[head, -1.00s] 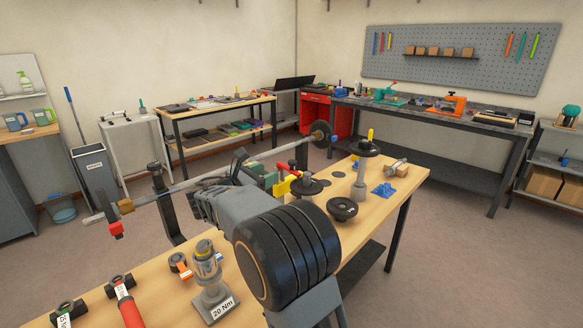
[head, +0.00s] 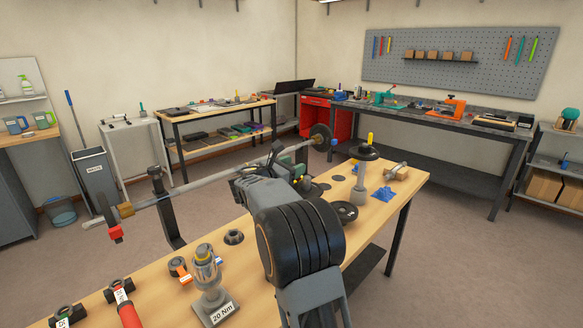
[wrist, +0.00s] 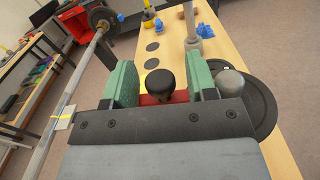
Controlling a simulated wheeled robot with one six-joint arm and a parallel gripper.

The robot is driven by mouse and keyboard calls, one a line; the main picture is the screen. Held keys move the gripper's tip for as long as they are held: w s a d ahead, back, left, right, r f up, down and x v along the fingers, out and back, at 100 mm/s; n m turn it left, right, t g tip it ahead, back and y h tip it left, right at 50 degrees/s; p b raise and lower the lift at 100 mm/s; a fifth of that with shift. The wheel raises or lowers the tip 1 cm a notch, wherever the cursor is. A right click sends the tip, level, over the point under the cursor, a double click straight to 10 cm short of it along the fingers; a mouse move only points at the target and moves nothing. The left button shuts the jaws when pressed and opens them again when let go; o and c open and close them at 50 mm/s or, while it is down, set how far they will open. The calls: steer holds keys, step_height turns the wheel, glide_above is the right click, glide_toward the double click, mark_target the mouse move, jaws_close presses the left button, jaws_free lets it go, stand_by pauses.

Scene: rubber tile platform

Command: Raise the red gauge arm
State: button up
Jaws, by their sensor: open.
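In the wrist view a red bar (wrist: 147,100), which looks like the gauge arm, shows between the green fingers of my gripper (wrist: 161,84). A black round knob (wrist: 161,82) stands in front of it, also between the fingers. My gripper is open, with gaps visible on both sides of the knob. Whether a finger touches the bar cannot be told. In the head view my arm and wrist hide the red arm. The rest of the gauge is hidden.
A long barbell (head: 190,188) runs along the bench's left side. A 20 Nm gauge (head: 210,285) stands nearer on the wooden bench (head: 155,262).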

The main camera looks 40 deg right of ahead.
jaws_close()
steer(key=shift+a, duration=0.1)
stand_by(0.3)
